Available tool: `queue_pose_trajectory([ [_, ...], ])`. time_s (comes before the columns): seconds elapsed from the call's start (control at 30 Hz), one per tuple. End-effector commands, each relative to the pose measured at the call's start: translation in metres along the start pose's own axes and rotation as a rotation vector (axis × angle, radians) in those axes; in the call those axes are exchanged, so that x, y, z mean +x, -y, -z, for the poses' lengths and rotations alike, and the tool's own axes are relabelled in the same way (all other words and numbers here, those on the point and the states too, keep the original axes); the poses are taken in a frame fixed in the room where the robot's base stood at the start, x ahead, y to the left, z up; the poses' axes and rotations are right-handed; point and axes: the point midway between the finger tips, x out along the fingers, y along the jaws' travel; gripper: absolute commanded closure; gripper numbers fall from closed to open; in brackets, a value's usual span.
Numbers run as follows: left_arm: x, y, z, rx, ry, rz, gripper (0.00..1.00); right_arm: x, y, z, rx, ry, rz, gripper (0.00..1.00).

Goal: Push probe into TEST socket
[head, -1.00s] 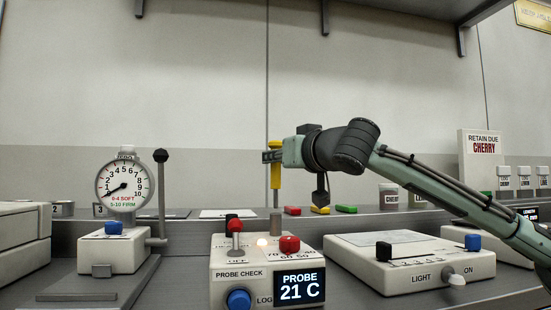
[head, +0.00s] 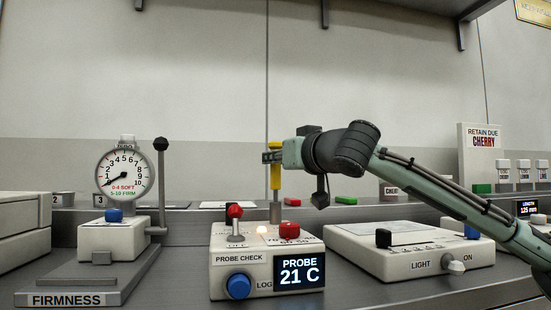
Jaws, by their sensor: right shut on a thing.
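The yellow-handled probe (head: 275,176) is upright, held by my right gripper (head: 271,157), which is shut on it. The probe is over the back of the white PROBE CHECK box (head: 236,275). The probe's lower end meets or nearly meets this cylinder; I cannot tell whether the tip is inside. The TEST label cannot be read. The box's display (head: 299,276) reads PROBE 21 C. My left gripper is not in view.
The box has a red lever (head: 234,211), a red knob (head: 289,229), a lit lamp and a blue button (head: 238,286). The FIRMNESS gauge (head: 124,174) stands left. The LIGHT box (head: 400,250) is right, under my forearm. Coloured blocks lie behind.

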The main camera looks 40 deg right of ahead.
Motion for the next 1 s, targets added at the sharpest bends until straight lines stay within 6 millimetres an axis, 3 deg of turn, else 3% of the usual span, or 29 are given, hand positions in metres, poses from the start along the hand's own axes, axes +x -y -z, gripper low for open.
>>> queue_pose_trajectory([
  [1.0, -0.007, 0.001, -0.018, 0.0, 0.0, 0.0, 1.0, 0.0, 0.0, -0.027, 0.0, 0.002, 0.001, 1.0],
])
